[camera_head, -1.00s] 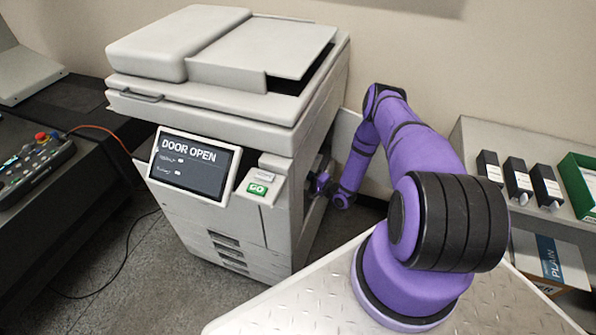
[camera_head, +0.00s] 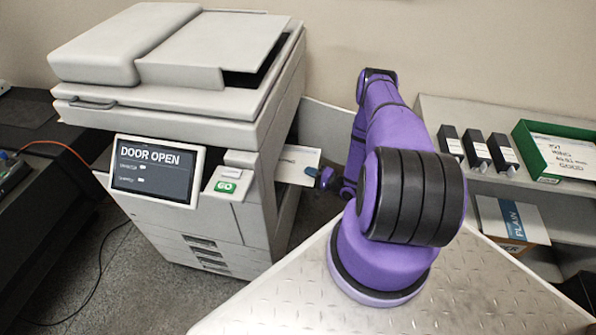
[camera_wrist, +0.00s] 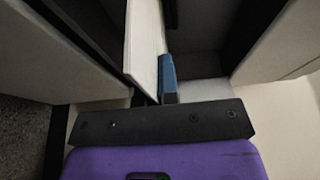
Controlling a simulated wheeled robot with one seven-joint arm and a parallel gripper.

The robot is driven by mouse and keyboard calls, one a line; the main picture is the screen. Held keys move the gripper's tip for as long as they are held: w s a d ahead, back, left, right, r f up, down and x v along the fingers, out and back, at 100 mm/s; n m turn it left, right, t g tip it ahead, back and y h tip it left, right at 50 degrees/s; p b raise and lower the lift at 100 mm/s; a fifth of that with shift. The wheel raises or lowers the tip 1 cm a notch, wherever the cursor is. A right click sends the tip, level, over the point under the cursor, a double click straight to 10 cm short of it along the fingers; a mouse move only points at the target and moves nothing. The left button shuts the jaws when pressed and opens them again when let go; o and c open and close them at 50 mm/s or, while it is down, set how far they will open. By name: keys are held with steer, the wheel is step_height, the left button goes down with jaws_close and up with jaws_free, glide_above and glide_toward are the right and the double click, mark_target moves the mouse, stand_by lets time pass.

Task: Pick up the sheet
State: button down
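The white sheet (camera_head: 299,160) shows at the right side of the copier, between its body and my gripper. It has small print on its face. My gripper (camera_head: 318,175) is at the sheet's right edge, with a blue fingertip against it. In the wrist view the sheet (camera_wrist: 144,42) is seen nearly edge-on, running away from the gripper (camera_wrist: 160,82). One blue finger lies along its right side; the other finger is mostly hidden behind the sheet. The fingers look shut on the sheet's near edge. The sheet's far end is hidden by the copier.
The copier (camera_head: 200,225) stands left of the arm; its screen (camera_head: 155,168) reads DOOR OPEN. A green GO button (camera_head: 226,186) is beside it. An open side door panel (camera_head: 328,133) stands behind the sheet.

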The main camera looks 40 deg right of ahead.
steer(key=s+d, duration=1.1)
steer(key=s, duration=0.3)
steer(key=shift+s+d, duration=0.2)
steer(key=shift+s, duration=0.1)
